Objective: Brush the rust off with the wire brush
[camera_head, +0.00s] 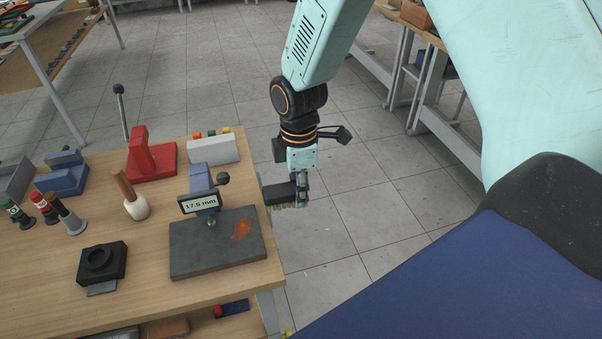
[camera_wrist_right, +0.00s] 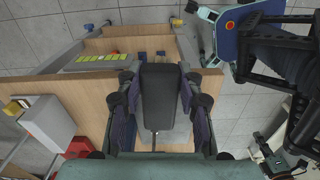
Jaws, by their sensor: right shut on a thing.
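My right gripper (camera_head: 301,192) is shut on the dark wire brush (camera_head: 279,194), whose pale bristles point down. It holds the brush just past the right edge of the bench, over the floor. In the right wrist view the brush (camera_wrist_right: 160,98) sits between the two fingers of the gripper (camera_wrist_right: 160,82). An orange-brown rust patch (camera_head: 241,229) shows on the right part of a dark grey plate (camera_head: 190,258) on the bench. The brush is apart from the rust, to its upper right. My left gripper is not in view.
A gauge reading 17.5 mm (camera_head: 199,203) stands at the plate's back edge. A red stand (camera_head: 152,158), a grey block (camera_head: 213,150), a wooden-handled mallet (camera_head: 135,207) and a black block (camera_head: 101,263) stand on the wooden bench (camera_head: 40,290). Open floor lies right of the bench.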

